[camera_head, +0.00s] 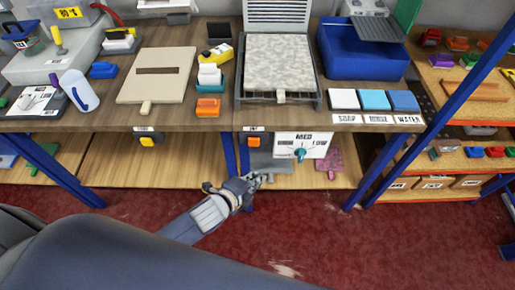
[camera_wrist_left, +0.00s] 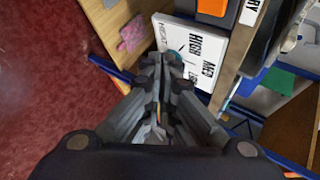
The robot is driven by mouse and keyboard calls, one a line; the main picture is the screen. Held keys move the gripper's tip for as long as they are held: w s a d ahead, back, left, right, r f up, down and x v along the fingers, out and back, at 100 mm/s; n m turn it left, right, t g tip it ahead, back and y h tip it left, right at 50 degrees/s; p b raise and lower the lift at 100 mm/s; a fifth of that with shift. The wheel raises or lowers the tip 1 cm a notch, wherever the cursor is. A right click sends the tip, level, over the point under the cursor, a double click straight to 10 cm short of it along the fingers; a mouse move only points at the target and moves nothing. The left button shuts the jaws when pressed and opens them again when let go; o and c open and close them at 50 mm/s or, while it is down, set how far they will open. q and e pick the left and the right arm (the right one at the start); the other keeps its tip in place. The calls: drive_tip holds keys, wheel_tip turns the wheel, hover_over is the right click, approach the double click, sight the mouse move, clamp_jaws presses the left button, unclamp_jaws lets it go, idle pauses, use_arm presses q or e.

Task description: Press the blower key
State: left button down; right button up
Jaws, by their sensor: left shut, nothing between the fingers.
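One (camera_head: 148,141) is at the left; the other (camera_head: 253,141) is at the middle, beside a white dial panel (camera_head: 312,148) with a teal knob (camera_head: 300,154). I cannot read which key is the blower one. My left gripper (camera_head: 262,179) is shut and empty, below the middle key and dial panel, apart from the key. In the left wrist view the shut fingers (camera_wrist_left: 160,62) point toward the dial panel (camera_wrist_left: 192,55), with an orange key (camera_wrist_left: 212,7) beyond. My right gripper is not in view.
Blue bench legs (camera_head: 58,172) stand at the sides. The bench top holds a blue bin (camera_head: 355,62) and a board (camera_head: 157,75). The red floor in front is clear.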

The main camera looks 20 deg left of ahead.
sight(254, 142)
use_arm(q)
drive_tip(key=shift+w, duration=0.1)
drive_tip(key=shift+w, duration=0.1)
drive_tip(key=w+a+b, duration=0.2)
drive_tip(key=w, duration=0.6)
drive_tip(key=shift+a, duration=0.25)
drive_tip(key=shift+w, duration=0.1)
idle(1.2)
drive_tip(key=shift+w+a, duration=0.1)
drive_tip(key=shift+w, duration=0.3)
